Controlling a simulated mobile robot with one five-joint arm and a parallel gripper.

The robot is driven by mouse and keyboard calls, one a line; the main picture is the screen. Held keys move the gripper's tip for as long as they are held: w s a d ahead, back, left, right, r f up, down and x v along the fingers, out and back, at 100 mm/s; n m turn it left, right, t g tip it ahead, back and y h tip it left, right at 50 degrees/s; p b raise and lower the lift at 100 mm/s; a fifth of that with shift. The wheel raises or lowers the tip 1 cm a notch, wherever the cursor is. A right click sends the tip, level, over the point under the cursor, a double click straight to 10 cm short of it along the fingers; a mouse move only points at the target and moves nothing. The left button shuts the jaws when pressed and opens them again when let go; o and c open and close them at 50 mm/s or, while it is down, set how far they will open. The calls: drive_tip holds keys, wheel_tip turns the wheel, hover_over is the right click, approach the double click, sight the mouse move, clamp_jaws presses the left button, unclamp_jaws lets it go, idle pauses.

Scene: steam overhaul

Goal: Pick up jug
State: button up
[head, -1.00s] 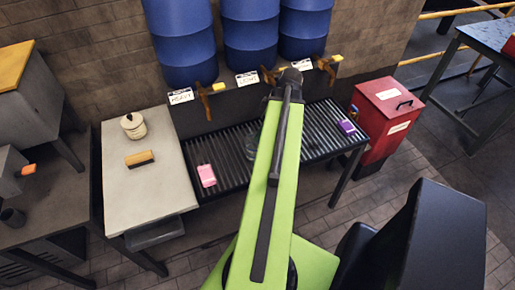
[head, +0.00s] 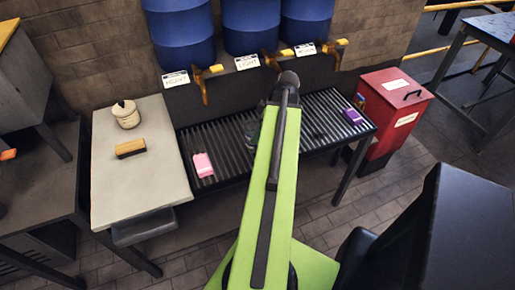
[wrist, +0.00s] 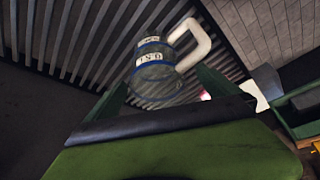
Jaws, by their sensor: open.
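The jug (wrist: 157,75) is a see-through, greenish vessel with blue bands, white labels and a thick white handle (wrist: 192,42). In the wrist view it stands over the slatted rack, tilted in the picture. In the head view only a dim part of the jug (head: 251,133) shows left of my arm; the rest is hidden. My gripper (wrist: 165,86) is open, with a green jaw on each side in the wrist view and the jug ahead between them. I see no contact with the jug. In the head view my gripper is hidden behind my green arm.
The slatted rack (head: 228,150) holds a pink item (head: 203,165) and a purple item (head: 352,116). Blue drums with taps hang above it. A pale bench (head: 145,190) with a pot and brush adjoins left. A red bin (head: 395,112) stands right.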

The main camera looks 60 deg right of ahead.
drive_tip(key=b+x, duration=0.4)
drive_tip(key=x, duration=0.1)
drive_tip(key=shift+w+d+f+b, duration=0.15)
drive_tip(key=shift+d+f+b, duration=0.1)
drive_tip(key=shift+b, duration=0.05)
drive_tip(key=shift+r, duration=0.15)
drive_tip(key=c, duration=1.6)
drive_tip(key=shift+c, duration=0.2)
drive_tip(key=shift+r, duration=0.1)
drive_tip(key=p+v, duration=0.2)
drive_tip(key=w+p+v, duration=0.1)
drive_tip(key=p+v, duration=0.2)
drive_tip(key=shift+a+r+p, duration=0.15)
drive_tip(key=shift+r+p, duration=0.15)
drive_tip(key=shift+p, duration=0.05)
drive_tip(key=s+d+r+p, duration=0.3)
drive_tip(key=s+r+p, duration=0.2)
drive_tip(key=s, duration=0.5)
drive_tip(key=shift+r+p, duration=0.3)
